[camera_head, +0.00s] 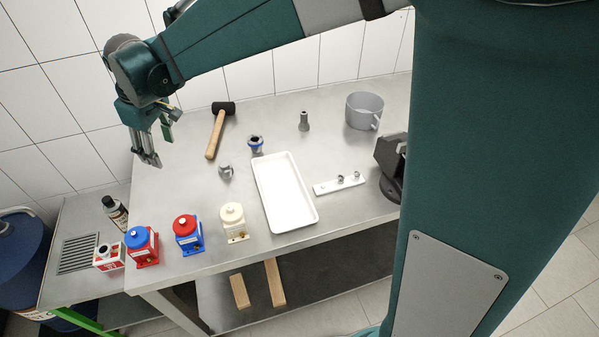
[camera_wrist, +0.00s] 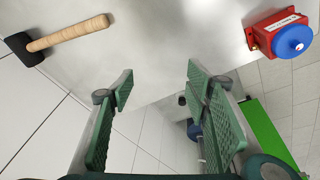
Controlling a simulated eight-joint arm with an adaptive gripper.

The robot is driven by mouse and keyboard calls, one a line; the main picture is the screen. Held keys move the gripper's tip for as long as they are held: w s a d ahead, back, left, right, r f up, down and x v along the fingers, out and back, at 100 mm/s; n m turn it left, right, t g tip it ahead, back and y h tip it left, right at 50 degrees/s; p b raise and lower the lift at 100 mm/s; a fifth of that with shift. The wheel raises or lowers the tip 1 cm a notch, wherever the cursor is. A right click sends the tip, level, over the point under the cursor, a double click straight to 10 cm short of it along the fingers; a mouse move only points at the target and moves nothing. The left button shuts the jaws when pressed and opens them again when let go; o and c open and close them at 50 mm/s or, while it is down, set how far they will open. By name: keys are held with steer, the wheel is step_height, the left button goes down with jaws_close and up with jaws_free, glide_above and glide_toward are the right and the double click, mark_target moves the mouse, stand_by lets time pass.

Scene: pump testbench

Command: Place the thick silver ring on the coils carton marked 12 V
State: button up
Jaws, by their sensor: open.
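A small red and white carton (camera_head: 116,262) stands at the lower left in the head view; its marking is too small to read. A small grey ring-like piece with a dark centre (camera_head: 103,250) appears to rest on top of it; I cannot tell if it is the thick silver ring. Two small silver pieces (camera_head: 340,178) sit on a white strip (camera_head: 326,188) at the right; they are too small to identify. My gripper (camera_head: 150,162) is open and empty at the table's left end, above and apart from the carton. It also shows in the wrist view (camera_wrist: 160,85).
Red, blue and cream pump units (camera_head: 187,234) line the front edge. A white tray (camera_head: 302,214) lies mid-table. A mallet (camera_head: 216,134), grey fitting (camera_head: 226,172), blue-rimmed part (camera_head: 256,146), grey mug (camera_head: 363,112) and dark vise (camera_head: 391,168) stand around. A bottle (camera_head: 115,212) stands near the carton.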

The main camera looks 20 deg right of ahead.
steer(key=s+d+r+m+t, duration=0.15)
steer(key=s+d, duration=0.25)
steer(key=d, duration=0.4)
steer(key=s+d+r+m, duration=0.2)
steer(key=s+d+r, duration=0.1)
steer(key=d, duration=0.4)
steer(key=s+d+r+m+t, duration=0.15)
steer(key=s+d, duration=0.25)
steer(key=d, duration=0.4)
steer(key=s+d+f+m+t, duration=0.1)
steer(key=s+d+f+m, duration=0.1)
steer(key=s+d, duration=0.6)
steer(key=s+d+f+m+t+h, duration=0.1)
steer(key=s+d+f+m, duration=0.1)
steer(key=s+d+m, duration=0.2)
steer(key=s+d, duration=0.3)
steer(key=d, duration=0.1)
steer(key=shift+s, duration=0.35)
